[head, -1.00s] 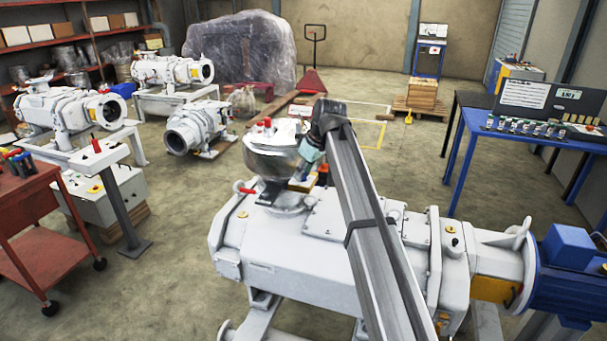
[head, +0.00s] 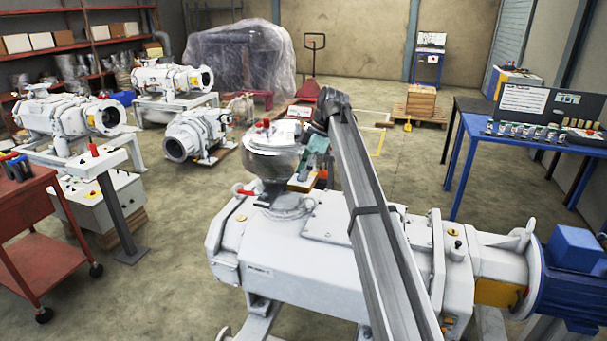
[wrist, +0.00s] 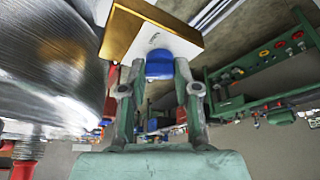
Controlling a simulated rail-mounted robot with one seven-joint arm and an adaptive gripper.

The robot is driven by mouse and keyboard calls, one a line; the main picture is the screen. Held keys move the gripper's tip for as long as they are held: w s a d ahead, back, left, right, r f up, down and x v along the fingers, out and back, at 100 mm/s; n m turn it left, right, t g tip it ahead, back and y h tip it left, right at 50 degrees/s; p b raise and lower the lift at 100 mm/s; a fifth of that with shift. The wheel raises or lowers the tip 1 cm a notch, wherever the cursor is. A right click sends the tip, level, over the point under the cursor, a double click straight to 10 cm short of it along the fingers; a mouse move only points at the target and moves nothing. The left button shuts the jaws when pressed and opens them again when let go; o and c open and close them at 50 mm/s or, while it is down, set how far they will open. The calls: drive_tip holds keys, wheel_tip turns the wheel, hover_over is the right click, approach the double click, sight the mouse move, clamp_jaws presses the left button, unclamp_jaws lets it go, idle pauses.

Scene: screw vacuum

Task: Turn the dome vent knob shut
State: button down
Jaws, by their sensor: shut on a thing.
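The shiny metal dome (head: 273,160) stands on the white pump body, with red knobs (head: 265,125) on its top. Its curved wall fills the left of the wrist view (wrist: 45,55). A blue knob (wrist: 158,66) sits against a brass-coloured block with a pale face (wrist: 150,38), beside the dome. The block also shows in the head view (head: 302,185). My gripper (wrist: 158,82) is shut on the blue knob, one finger on each side. In the head view my gripper (head: 314,168) is right of the dome, and the knob is hidden or too small to tell.
The white pump body (head: 290,245) lies below my arm, with a red-handled lever (head: 245,191) left of the dome's base. A blue table (head: 520,150) stands at the right and a red cart (head: 35,235) at the left.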

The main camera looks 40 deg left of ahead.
drive_tip(key=shift+a+n+h+b, duration=0.1)
drive_tip(key=shift+n+h+b, duration=0.35)
drive_tip(key=shift+n, duration=0.75)
drive_tip(key=shift+g, duration=0.3)
drive_tip(key=c, duration=0.8)
unclamp_jaws()
drive_tip(key=shift+c, duration=0.2)
